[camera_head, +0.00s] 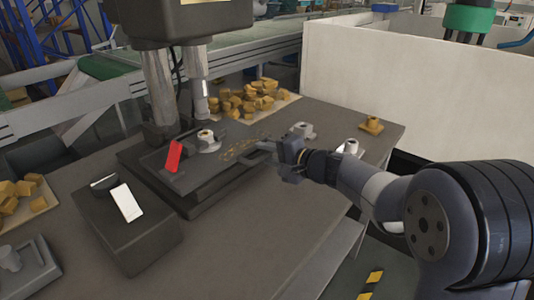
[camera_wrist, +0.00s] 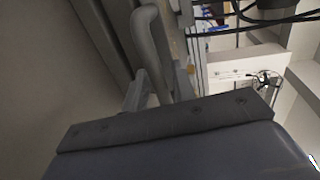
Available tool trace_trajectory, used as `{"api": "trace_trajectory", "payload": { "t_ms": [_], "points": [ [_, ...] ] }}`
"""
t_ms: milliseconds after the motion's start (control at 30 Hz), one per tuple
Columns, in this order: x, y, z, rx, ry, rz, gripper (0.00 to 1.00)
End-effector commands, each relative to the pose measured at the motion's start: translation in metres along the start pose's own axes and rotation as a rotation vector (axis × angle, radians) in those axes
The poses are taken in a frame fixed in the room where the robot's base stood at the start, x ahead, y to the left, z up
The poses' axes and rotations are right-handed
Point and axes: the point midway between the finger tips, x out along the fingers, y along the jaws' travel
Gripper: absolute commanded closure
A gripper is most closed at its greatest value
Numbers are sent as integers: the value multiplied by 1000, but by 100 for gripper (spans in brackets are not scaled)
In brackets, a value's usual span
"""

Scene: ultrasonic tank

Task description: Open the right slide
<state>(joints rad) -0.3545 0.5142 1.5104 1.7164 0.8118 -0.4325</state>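My gripper (camera_head: 272,150) is at the right of the machine's dark base (camera_head: 195,200), pointing left over its right edge. One thin finger-like part shows there; whether it touches the base is unclear. In the wrist view, a grey curved bar (camera_wrist: 150,50) rises in front of the dark gripper body (camera_wrist: 190,122); I cannot tell whether it is a finger or a handle. A red piece (camera_head: 174,156) and a grey fitting (camera_head: 207,141) are on the base.
A dark box (camera_head: 130,235) with a white plate stands front left. Yellow-brown blocks (camera_head: 250,98) lie on a mat behind the base. Small grey fittings (camera_head: 303,130) and a brown fitting (camera_head: 371,124) stand at the table's right. A white wall (camera_head: 400,80) is behind.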

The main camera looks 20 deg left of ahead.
Motion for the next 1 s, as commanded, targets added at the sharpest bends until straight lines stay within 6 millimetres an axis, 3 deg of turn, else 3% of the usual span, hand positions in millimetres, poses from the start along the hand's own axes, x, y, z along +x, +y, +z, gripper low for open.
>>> {"api": "trace_trajectory", "payload": {
  "t_ms": [300,767,1000],
  "points": [
    [0,0,0,0,0,0,100],
    [-2,1,0,0,0,0,100],
    [-28,10,-1,-1,4,0,100]
  ]
}}
